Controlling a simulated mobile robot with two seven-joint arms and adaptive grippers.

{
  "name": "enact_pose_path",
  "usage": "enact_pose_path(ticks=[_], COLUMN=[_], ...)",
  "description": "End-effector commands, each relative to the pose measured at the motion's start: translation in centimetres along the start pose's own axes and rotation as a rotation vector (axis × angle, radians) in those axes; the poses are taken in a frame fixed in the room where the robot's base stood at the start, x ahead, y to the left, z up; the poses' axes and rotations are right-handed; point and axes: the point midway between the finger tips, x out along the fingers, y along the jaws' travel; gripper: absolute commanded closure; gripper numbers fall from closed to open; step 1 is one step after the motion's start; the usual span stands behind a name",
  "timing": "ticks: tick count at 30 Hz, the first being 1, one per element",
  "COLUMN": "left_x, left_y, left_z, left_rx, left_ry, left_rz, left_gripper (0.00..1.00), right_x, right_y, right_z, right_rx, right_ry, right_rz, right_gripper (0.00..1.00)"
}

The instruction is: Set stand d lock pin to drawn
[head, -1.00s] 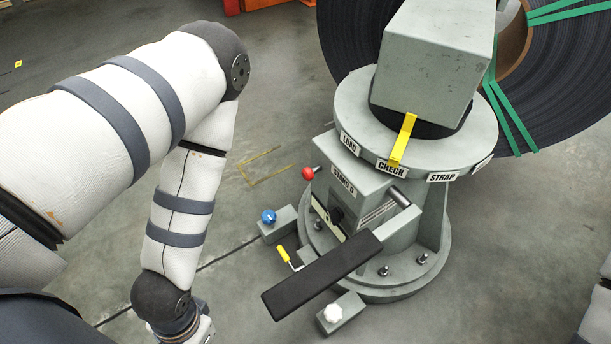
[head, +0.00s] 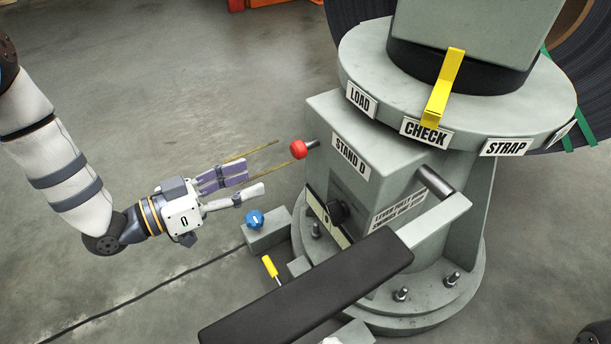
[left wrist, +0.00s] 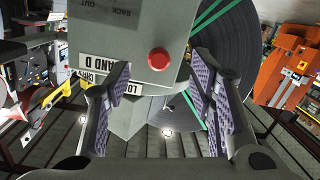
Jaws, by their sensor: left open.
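Stand D (head: 375,165) is a grey steel pedestal with a "STAND D" label. The lock pin's red knob (head: 298,149) sticks out on a short shaft from the stand's left side. My left gripper (head: 254,179) is open and empty, left of the knob and a little lower in the head view, its fingers pointing towards the stand and apart from the knob. In the left wrist view the red knob (left wrist: 158,60) lies between and above the open fingers (left wrist: 163,97). My right gripper is not in view.
A blue knob (head: 254,219) on a grey block, a yellow-handled lever (head: 269,266) and a long black padded bar (head: 310,290) sit below. A round table (head: 365,80) with LOAD, CHECK and STRAP labels and a yellow pointer (head: 443,88) tops the stand. Open floor lies left.

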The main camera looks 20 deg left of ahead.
Motion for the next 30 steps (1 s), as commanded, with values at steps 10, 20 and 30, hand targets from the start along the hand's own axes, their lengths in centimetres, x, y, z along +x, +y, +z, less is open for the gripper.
enact_pose_path(ticks=[10,20,30], left_x=[4.5,11.1,11.8], left_y=[-0.2,0.1,0.2], left_z=[-1.9,-2.5,-2.9], left_rx=[0.047,0.045,0.045], left_ry=[0.100,0.096,0.098], left_rz=[0.048,0.044,0.043], left_gripper=[0.51,0.51,0.51], right_x=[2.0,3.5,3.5], right_y=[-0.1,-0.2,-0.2], right_z=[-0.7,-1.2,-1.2], right_rx=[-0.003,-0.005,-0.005], right_ry=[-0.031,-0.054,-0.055], right_rz=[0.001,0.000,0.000], right_gripper=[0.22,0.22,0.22])
